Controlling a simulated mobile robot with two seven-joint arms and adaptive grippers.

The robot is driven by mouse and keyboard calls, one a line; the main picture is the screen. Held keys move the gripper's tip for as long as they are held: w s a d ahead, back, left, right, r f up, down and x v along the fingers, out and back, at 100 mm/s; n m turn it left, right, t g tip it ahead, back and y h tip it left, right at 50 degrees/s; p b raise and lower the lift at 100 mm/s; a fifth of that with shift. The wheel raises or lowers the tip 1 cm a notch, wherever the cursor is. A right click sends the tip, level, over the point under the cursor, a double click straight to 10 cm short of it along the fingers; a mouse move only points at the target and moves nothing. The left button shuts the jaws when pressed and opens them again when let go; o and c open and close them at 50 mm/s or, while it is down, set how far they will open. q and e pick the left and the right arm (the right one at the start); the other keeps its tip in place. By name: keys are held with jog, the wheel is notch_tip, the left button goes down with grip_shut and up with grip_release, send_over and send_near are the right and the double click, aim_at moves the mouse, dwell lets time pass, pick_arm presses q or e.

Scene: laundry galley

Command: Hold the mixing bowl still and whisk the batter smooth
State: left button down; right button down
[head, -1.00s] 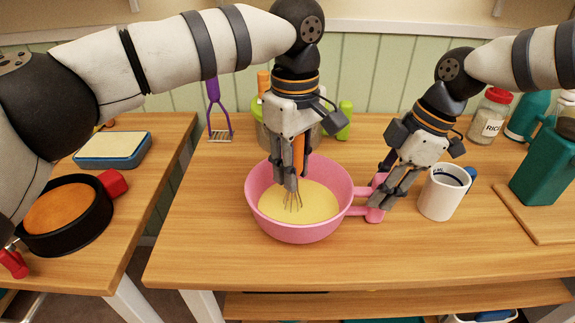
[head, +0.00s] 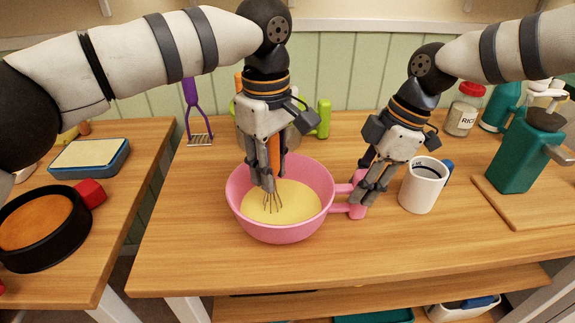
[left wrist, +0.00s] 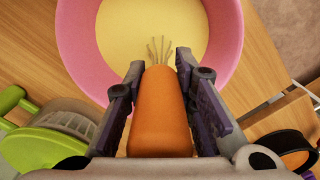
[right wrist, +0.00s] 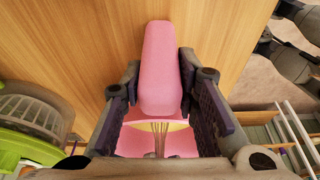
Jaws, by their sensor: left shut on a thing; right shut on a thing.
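The pink mixing bowl (head: 280,232) stands on the wooden counter with pale yellow batter (head: 295,203) inside. My left gripper (head: 268,180) is shut on the orange handle of the whisk (left wrist: 160,110), which points down over the bowl. The whisk's wires (head: 273,202) reach the batter near the middle; how deep they go is hard to tell. My right gripper (head: 366,195) is shut on the bowl's pink handle (right wrist: 160,70) at the bowl's right side. The bowl sits upright.
A white mug (head: 420,190) stands close to the right of my right gripper. A teal dispenser (head: 515,160) is at right. The counter in front is clear.

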pick_arm(q)
jog(key=shift+a+f, duration=0.1)
jog(key=shift+a, duration=0.35)
jog(key=shift+d, duration=0.15)
jog(key=shift+d, duration=2.3)
jog(key=shift+a, duration=2.4)
jog(key=d, duration=0.4)
jog(key=shift+d, duration=0.4)
